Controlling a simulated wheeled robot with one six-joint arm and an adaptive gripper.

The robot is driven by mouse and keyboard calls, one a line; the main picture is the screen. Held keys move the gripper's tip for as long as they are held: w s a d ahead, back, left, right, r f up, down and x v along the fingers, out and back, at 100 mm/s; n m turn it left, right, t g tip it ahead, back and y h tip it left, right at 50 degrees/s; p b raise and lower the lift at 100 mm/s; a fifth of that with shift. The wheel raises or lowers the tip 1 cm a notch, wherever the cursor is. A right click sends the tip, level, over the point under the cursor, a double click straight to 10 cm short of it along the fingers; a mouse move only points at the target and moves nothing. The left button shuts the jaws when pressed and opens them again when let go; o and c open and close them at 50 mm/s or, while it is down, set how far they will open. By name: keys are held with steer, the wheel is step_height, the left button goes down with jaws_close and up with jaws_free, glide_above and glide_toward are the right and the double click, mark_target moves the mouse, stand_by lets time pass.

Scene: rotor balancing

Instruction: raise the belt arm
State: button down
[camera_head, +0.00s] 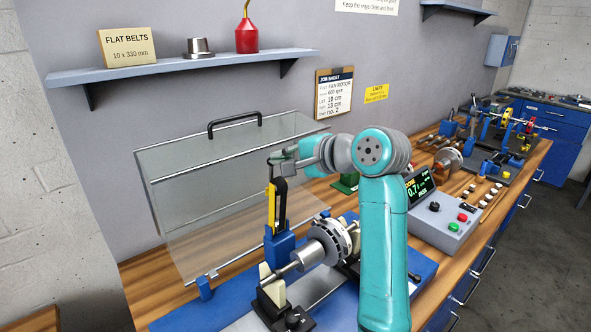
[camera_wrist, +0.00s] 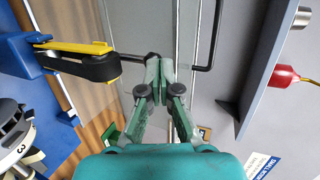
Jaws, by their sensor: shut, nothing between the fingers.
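The belt arm (camera_head: 271,208) is a slim yellow and black arm on a blue post (camera_head: 279,246). It stands about upright beside the rotor (camera_head: 328,241). In the wrist view the belt arm (camera_wrist: 85,62) reaches in from the left, with a black rod at its end running to my fingertips. My gripper (camera_head: 276,160) is at the top end of the belt arm. In the wrist view my gripper (camera_wrist: 153,72) has its fingers together with nothing held between them. The fingertips are close to the rod's end; whether they touch is unclear.
A clear guard (camera_head: 215,200) with a black handle (camera_head: 235,122) stands open behind the belt arm. A shelf (camera_head: 180,68) on the wall holds a red oil can (camera_head: 246,36). A control box (camera_head: 440,220) sits to the right of my arm.

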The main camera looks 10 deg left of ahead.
steer(key=shift+w+a, duration=1.3)
steer(key=shift+a, duration=0.3)
